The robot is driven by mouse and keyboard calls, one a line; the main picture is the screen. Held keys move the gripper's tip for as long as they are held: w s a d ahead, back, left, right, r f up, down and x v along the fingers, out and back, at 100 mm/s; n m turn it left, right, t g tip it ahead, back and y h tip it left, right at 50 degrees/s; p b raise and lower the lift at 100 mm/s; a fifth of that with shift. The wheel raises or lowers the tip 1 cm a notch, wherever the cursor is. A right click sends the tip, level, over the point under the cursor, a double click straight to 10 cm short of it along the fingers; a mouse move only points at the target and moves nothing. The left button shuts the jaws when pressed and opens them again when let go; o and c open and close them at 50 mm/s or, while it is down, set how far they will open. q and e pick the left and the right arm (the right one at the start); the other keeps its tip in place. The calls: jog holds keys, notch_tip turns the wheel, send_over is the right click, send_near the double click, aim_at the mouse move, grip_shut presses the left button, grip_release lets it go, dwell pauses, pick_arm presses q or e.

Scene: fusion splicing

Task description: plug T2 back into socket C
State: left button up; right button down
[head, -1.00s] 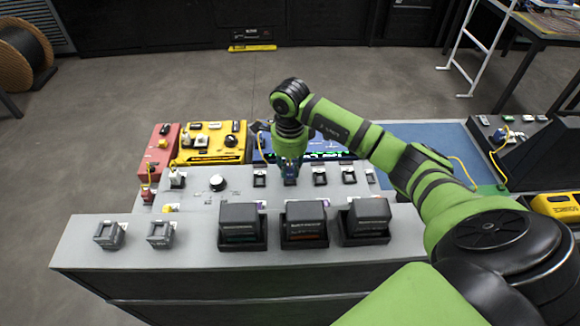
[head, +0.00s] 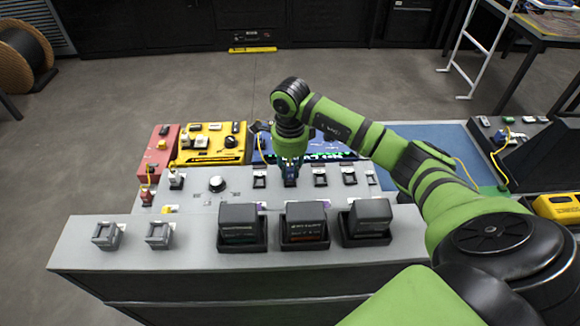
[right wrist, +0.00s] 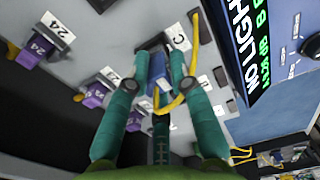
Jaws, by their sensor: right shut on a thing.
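My right gripper (right wrist: 158,55) has teal fingers and is shut on a blue plug (right wrist: 160,88), which I take to be T2. A yellow cable loops off the plug to the right. The fingertips are at the grey panel beside a white label C (right wrist: 178,37). Socket C (right wrist: 150,43) is largely hidden behind the fingers, so I cannot tell whether the plug is seated in it. In the head view the right gripper (head: 290,172) points down at the row of sockets on the console. My left gripper is not in view.
Purple plugs (right wrist: 97,95) with white labels sit near the fingers in the wrist view. A lit display (right wrist: 252,42) is to the right. In the head view, dark boxes (head: 304,226) stand on the front ledge, with a yellow unit (head: 211,143) and a red unit (head: 157,153) behind left.

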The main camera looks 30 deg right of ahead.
jog(key=shift+f+b, duration=0.55)
jog(key=shift+f, duration=0.05)
jog(key=c, duration=1)
grip_release()
jog(key=shift+r, duration=0.1)
notch_tip(320, 180, up, 12)
jog(key=shift+s, duration=0.1)
